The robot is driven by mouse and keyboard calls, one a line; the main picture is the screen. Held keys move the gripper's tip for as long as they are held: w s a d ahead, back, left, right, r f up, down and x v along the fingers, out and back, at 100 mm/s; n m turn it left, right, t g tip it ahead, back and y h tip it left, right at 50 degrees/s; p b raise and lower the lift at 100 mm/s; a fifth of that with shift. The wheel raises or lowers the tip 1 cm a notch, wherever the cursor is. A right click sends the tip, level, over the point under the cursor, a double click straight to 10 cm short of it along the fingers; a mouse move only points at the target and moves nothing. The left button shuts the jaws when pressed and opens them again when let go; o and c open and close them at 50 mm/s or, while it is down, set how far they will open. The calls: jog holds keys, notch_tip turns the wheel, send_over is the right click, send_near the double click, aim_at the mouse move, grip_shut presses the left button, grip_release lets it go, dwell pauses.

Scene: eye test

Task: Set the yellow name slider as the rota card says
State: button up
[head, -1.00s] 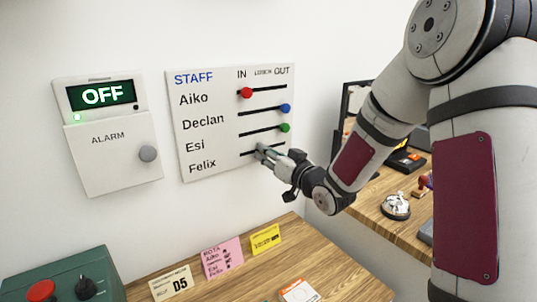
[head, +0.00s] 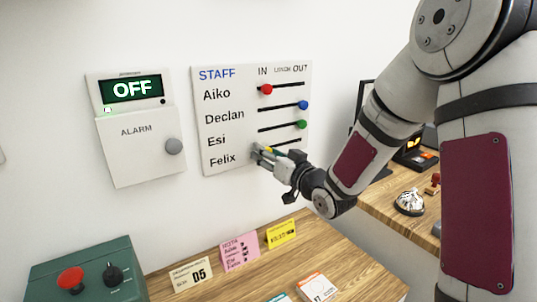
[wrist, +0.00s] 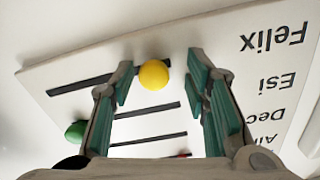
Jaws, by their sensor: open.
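The white staff board (head: 234,75) on the wall has name sliders running from IN through LUNCH to OUT. The yellow slider knob (wrist: 154,75) is on the Felix row, at the name-side, IN end of its slot (wrist: 80,80). In the head view only a bit of yellow (head: 268,150) shows by my fingers. My gripper (head: 258,153) is open at the board, with one finger (wrist: 118,85) and the other (wrist: 200,85) on either side of the knob, with gaps. The pink rota card (head: 239,246) stands on the desk; its small settings are not clearly legible.
Red (head: 267,90), blue (head: 303,105) and green (head: 301,124) knobs sit on the rows above. Left is an alarm box (head: 138,152) under an OFF display (head: 132,88). Below, a green control box (head: 80,265) and other cards (head: 191,274) stand on the wooden desk (head: 330,255).

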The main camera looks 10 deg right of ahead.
jog(key=v, duration=0.7)
jog(key=shift+s, duration=0.25)
jog(key=s+d+r+g+h+p, duration=0.2)
jog(key=s+r+g+h, duration=0.15)
jog(key=s, duration=0.35)
jog(key=s+d+r+g+h+p, duration=0.2)
jog(key=s+g+h, duration=0.15)
jog(key=s, duration=0.25)
jog(key=s+a+r+g+p, duration=0.1)
jog(key=s+g, duration=0.1)
jog(key=s, duration=0.6)
jog(key=s+a+r+g+p, duration=0.1)
jog(key=s+g, duration=0.1)
jog(key=s, duration=0.5)
jog(key=s+a+g+y+p, duration=0.1)
jog(key=s+a, duration=0.1)
jog(key=s, duration=0.6)
jog(key=shift+s+r+m+g, duration=0.35)
jog(key=shift+r+m+g, duration=0.05)
